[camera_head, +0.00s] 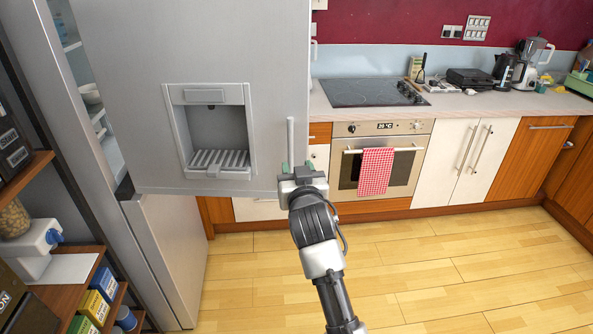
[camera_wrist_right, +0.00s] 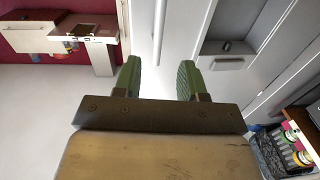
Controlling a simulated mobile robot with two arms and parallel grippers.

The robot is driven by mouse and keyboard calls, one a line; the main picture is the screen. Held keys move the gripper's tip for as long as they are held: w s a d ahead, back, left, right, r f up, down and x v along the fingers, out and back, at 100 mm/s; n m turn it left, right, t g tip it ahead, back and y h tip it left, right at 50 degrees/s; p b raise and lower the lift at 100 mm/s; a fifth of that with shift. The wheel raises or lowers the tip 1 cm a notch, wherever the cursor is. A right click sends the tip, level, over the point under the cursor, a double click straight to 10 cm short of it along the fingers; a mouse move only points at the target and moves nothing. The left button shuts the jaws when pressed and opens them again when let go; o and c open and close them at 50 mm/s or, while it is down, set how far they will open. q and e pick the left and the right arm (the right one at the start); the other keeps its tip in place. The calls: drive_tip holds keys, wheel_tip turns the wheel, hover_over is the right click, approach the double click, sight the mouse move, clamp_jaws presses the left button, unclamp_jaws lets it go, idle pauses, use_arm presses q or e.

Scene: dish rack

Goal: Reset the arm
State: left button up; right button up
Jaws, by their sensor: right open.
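My right gripper (camera_head: 297,167) is open, with its two green fingertips apart, at the lower right edge of the fridge door. The fingers also show apart in the wrist view (camera_wrist_right: 159,70). The grey fridge door (camera_head: 135,60) stands open and has a water dispenser (camera_head: 212,132) in it. Its upright handle (camera_head: 290,143) is right at the fingertips in the head view; I cannot tell whether they touch it. Nothing is clearly held. My left gripper is not in view.
Shelves with boxes (camera_head: 94,305) stand at the lower left. An oven (camera_head: 410,160) with a red checked towel (camera_head: 375,172) and a counter (camera_head: 460,108) with appliances are at the back. The wooden floor (camera_head: 450,270) to the right is clear.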

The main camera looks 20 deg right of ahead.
wheel_tip(320, 180, down, 19)
drive_tip(key=a+n+g+y, duration=0.2)
drive_tip(key=a+g+y, duration=0.1)
drive_tip(key=s+a+f+n+g+y+b, duration=0.15)
drive_tip(key=s+f, duration=0.35)
drive_tip(key=f, duration=0.7)
drive_tip(key=s+f+n+g, duration=0.1)
drive_tip(key=s+f+g, duration=0.3)
drive_tip(key=f, duration=0.7)
drive_tip(key=s+d+f+g, duration=0.1)
drive_tip(key=s+f+g, duration=0.3)
drive_tip(key=s+f, duration=1.5)
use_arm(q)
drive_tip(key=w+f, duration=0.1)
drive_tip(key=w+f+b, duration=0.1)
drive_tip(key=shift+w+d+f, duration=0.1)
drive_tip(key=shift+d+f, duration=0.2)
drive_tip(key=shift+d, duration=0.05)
use_arm(e)
drive_tip(key=s+d+f+g, duration=0.1)
drive_tip(key=s+f+g, duration=0.1)
drive_tip(key=s, duration=0.9)
drive_tip(key=s+d+f+g, duration=0.2)
drive_tip(key=s+f, duration=0.2)
drive_tip(key=s, duration=0.8)
drive_tip(key=shift+d+n, duration=0.3)
drive_tip(key=shift+n, duration=0.05)
